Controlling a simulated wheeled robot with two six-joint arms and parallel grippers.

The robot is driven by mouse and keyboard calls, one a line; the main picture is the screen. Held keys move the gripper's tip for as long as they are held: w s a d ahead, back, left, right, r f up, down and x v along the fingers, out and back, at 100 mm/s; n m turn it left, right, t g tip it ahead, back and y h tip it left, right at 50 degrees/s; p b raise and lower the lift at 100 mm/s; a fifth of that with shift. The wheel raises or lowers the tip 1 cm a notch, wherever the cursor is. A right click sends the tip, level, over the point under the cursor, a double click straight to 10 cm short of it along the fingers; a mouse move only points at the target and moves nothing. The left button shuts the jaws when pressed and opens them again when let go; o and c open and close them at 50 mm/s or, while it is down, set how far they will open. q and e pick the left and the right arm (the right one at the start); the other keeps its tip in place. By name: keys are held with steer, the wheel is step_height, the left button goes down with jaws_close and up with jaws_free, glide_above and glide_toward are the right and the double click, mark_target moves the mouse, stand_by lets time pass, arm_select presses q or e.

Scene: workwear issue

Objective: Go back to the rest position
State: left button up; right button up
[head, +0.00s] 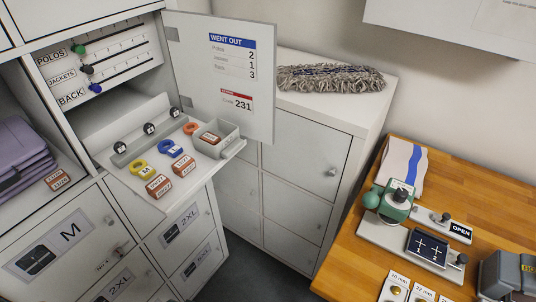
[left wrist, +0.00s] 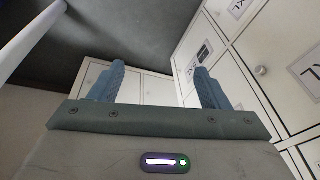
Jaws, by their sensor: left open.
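My left gripper (left wrist: 160,70) shows in the left wrist view with its two blue-grey fingers wide apart and nothing between them. It is in free space, with white locker fronts (left wrist: 150,88) and the dark grey floor (left wrist: 130,35) beyond the fingers. Neither gripper shows in the head view. My right gripper is in no view.
In the head view a fold-down shelf (head: 150,192) holds tags, rings and a small grey tray (head: 228,137). An open door (head: 200,62) stands beside it. A low cabinet (head: 300,155) bears a mop head (head: 330,79). A wooden bench (head: 345,250) is at right.

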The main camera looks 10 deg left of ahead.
arm_select(q)
steer(key=s+a+f+b, duration=0.15)
steer(key=s+f, duration=0.25)
steer(key=f, duration=0.6)
steer(key=s+f+b, duration=0.2)
steer(key=s+f, duration=0.1)
steer(key=f, duration=0.8)
steer(key=s+f+g+b, duration=0.1)
steer(key=s+f+b, duration=0.2)
steer(key=s+f, duration=1)
steer(key=shift+s+a+g, duration=0.2)
steer(key=shift+s+g, duration=0.1)
steer(key=shift+s, duration=0.1)
